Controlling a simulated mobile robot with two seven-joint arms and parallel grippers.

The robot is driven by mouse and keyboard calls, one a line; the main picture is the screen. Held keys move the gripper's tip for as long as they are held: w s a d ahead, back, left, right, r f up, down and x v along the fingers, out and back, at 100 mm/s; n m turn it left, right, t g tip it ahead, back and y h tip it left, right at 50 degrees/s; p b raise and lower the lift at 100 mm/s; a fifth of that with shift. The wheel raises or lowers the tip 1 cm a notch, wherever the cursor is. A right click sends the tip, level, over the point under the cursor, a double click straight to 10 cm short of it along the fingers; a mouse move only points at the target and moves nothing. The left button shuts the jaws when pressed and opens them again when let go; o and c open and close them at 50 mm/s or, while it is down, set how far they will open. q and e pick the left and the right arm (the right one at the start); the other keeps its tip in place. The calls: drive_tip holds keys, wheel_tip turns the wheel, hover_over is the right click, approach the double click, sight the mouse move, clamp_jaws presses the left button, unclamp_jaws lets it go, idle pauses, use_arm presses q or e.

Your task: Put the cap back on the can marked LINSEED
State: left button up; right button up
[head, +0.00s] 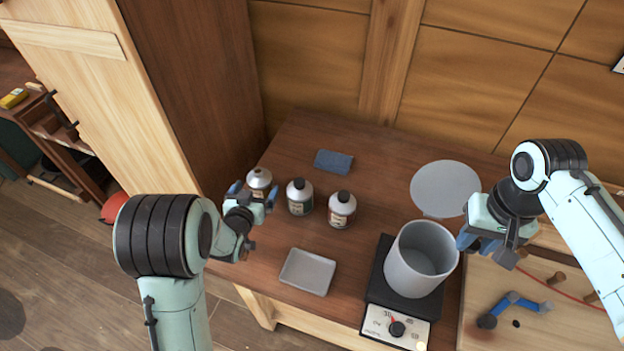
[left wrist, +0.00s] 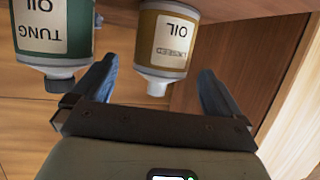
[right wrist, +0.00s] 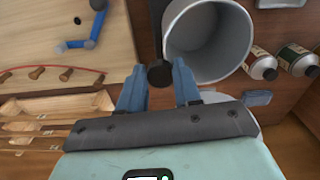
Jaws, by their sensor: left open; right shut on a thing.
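The can marked LINSEED (left wrist: 163,42) is brown with a pale label and a bare, capless neck. In the head view it is the leftmost can (head: 259,178), upright on the bench. My left gripper (head: 254,196) is open, with its fingers on either side of that can; I cannot tell if they touch it. My right gripper (right wrist: 160,85) is shut on a small dark round piece, seemingly the cap (right wrist: 160,74), held beside the grey pot. In the head view my right gripper (head: 472,238) hides that piece.
The TUNG can (left wrist: 54,35), dark-capped, stands close beside the LINSEED can. Another dark-capped can (head: 342,208) is to its right. The grey pot (head: 421,258) stands on a black dial unit (head: 397,328). A grey tray (head: 307,272), blue cloth (head: 334,162) and grey disc (head: 445,188) lie on the bench.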

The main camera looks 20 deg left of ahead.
sight(260, 180)
use_arm(q)
drive_tip(key=x, duration=0.3)
drive_tip(key=p+x, duration=0.1)
drive_tip(key=shift+w+a+r, duration=0.15)
drive_tip(key=shift+w+r, duration=0.05)
drive_tip(key=shift+w, duration=0.2)
use_arm(e)
drive_tip(key=shift+w+r, duration=0.3)
drive_tip(key=shift+r, duration=0.6)
use_arm(q)
drive_tip(key=shift+w+f, duration=0.15)
drive_tip(key=shift+w, duration=0.15)
drive_tip(key=shift+s, duration=0.1)
use_arm(e)
drive_tip(key=shift+s, duration=0.1)
